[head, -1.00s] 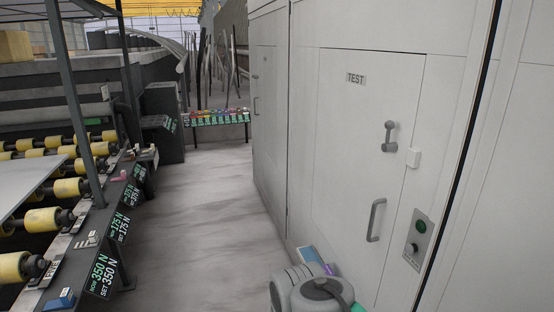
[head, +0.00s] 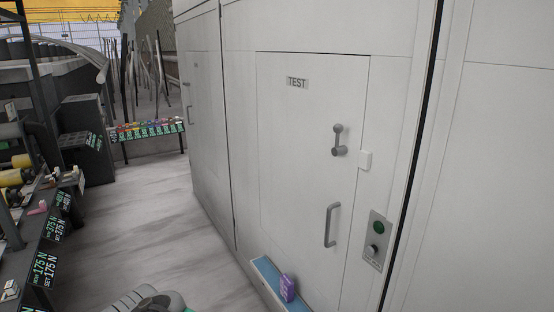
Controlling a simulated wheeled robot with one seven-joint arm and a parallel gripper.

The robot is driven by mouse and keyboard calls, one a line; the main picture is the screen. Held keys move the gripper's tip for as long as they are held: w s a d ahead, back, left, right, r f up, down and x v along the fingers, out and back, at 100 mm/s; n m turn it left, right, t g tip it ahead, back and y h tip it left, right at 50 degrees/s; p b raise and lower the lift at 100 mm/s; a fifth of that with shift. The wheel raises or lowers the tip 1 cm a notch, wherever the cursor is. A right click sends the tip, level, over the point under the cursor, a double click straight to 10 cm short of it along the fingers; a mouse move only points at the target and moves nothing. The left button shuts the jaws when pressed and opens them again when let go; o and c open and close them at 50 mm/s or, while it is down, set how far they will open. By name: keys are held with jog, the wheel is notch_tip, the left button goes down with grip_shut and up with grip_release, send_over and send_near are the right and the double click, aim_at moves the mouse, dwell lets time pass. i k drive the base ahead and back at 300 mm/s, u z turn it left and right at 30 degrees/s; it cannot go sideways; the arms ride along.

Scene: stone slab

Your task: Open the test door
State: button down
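The test door (head: 290,150) is a pale panel in the white cabinet wall, with a "TEST" label (head: 297,82) near its top. It looks flush with the wall. A grey crank-like latch (head: 339,141) sits on its right part, with a grey bar handle (head: 332,225) below it. A small white block (head: 365,160) is at the door's right edge. A control plate (head: 376,241) with a green button and a knob is to the right of the door. Part of my arm shows at the bottom left; my gripper's fingers are not visible.
A blue ledge (head: 268,272) with a purple box (head: 288,288) on it stands low in front of the door. A roller line with force displays (head: 44,268) runs along the left. A table of coloured items (head: 147,130) is at the back. The floor (head: 150,210) between is clear.

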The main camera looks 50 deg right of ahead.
aim_at(307, 193)
jog(key=i, duration=0.9)
jog(key=z, duration=2.25)
jog(key=k, duration=0.65)
jog(key=u, duration=0.9)
jog(key=k, duration=0.6)
jog(key=u, duration=0.3)
jog(key=i, duration=1.2)
jog(key=z, duration=0.5)
